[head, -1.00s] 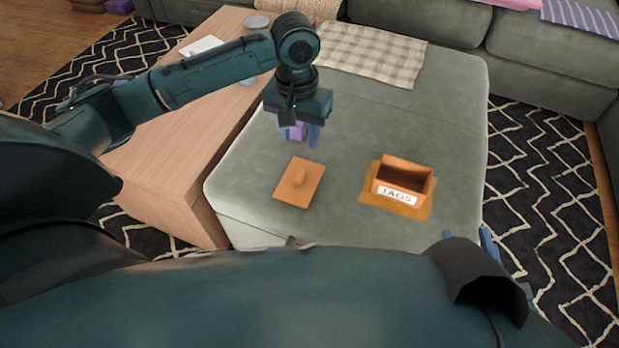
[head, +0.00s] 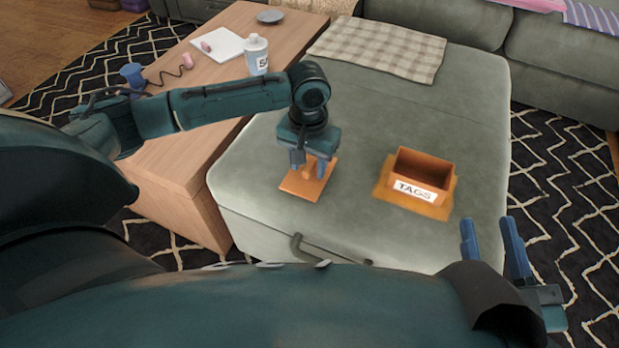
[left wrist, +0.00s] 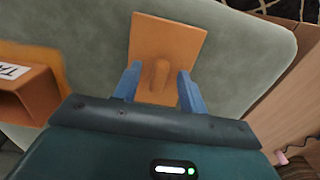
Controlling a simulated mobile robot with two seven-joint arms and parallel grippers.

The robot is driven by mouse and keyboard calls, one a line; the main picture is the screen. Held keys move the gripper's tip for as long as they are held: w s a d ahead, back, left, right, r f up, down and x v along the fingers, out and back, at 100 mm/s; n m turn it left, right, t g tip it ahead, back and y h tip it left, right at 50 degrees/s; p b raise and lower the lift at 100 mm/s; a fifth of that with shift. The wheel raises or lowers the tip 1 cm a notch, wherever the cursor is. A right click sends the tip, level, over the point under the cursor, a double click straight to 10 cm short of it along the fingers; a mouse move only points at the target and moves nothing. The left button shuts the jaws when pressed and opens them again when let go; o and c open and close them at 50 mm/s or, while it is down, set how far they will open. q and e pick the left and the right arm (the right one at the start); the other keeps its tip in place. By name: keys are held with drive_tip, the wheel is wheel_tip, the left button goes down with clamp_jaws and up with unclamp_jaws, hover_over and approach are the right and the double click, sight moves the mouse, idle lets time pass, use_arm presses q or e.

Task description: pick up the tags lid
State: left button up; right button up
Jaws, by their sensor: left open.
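The tags lid (head: 300,188) is a flat orange-brown square with a raised handle, lying on the green ottoman. My left gripper (head: 311,170) is over it, fingers pointing down. In the left wrist view, the lid (left wrist: 165,42) lies under the open left gripper (left wrist: 157,88), with its handle (left wrist: 158,76) between the two blue fingers and a gap on each side. Whether the fingers touch the lid I cannot tell. The open orange-brown box labelled TAGS (head: 421,174) stands to the right. My right gripper (head: 491,235) is open and empty at the lower right.
The TAGS box stands on an orange base or mat (head: 434,208). A wooden table (head: 190,130) adjoins the ottoman (head: 400,105) on the left, with a white labelled bottle (head: 256,54). A checked cloth (head: 380,48) lies at the back. The ottoman's middle is clear.

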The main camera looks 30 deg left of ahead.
use_arm(q)
drive_tip(key=shift+f, duration=0.15)
clamp_jaws()
idle(0.4)
